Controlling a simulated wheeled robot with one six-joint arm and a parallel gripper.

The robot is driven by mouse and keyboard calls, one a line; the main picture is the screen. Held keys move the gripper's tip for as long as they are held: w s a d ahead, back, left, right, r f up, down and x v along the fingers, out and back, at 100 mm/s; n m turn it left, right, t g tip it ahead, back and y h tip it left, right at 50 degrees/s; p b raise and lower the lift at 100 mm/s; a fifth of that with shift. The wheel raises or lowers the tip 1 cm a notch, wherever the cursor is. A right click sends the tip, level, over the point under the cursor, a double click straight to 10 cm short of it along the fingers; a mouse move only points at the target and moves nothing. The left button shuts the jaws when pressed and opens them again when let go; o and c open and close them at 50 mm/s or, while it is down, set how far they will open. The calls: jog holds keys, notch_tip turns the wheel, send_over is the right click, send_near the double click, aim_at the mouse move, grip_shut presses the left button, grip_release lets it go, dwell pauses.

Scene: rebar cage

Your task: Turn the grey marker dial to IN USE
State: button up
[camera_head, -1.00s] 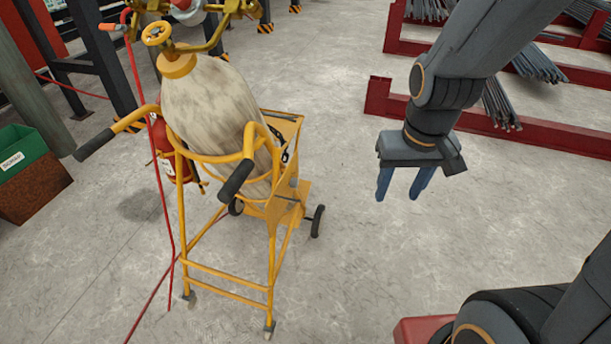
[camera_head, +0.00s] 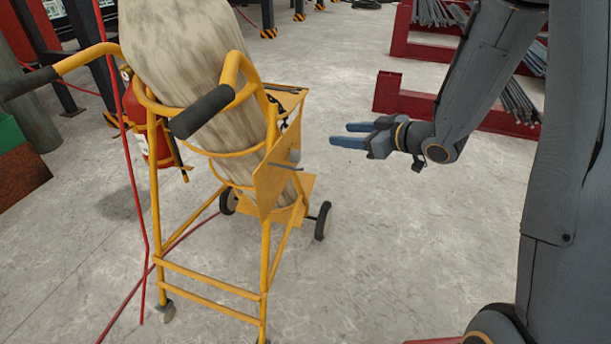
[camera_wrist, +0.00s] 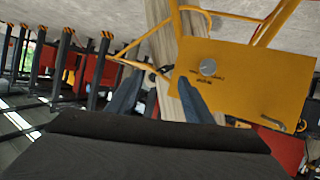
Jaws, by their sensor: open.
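The grey marker dial (camera_wrist: 208,67) is a small round knob on a yellow plate (camera_wrist: 245,90) in the wrist view. Dark lettering surrounds it, too small to read, so I cannot tell its setting. In the head view the yellow plate (camera_head: 268,182) is seen nearly edge-on at the side of the cylinder trolley. A small grey part (camera_head: 293,157) sticks out from it, probably the dial. My gripper (camera_head: 339,134) is open and empty, its blue fingers pointing left toward the plate with a clear gap. In the wrist view my gripper (camera_wrist: 160,88) has the dial just right of its fingers.
The yellow trolley (camera_head: 208,290) carries a large worn pale cylinder (camera_head: 185,50). Its black-gripped handle (camera_head: 201,110) juts out toward me. A red extinguisher (camera_head: 150,130) and red hose (camera_head: 136,190) are on its left. Red rebar racks (camera_head: 440,112) stand behind my arm. Floor right of the trolley is clear.

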aim_at(299, 158)
jog(key=s+a+f+n+g+y+b, duration=0.4)
jog(key=a+f+y+b, duration=0.1)
jog(key=f+y+b, duration=0.25)
jog(key=x, duration=0.2)
jog(key=b+x, duration=0.1)
jog(key=x, duration=0.1)
jog(key=r+x, duration=0.1)
jog(key=x, duration=0.1)
jog(key=shift+w+a, duration=0.2)
jog(key=shift+w, duration=0.05)
jog(key=shift+c, duration=0.2)
jog(key=c, duration=1)
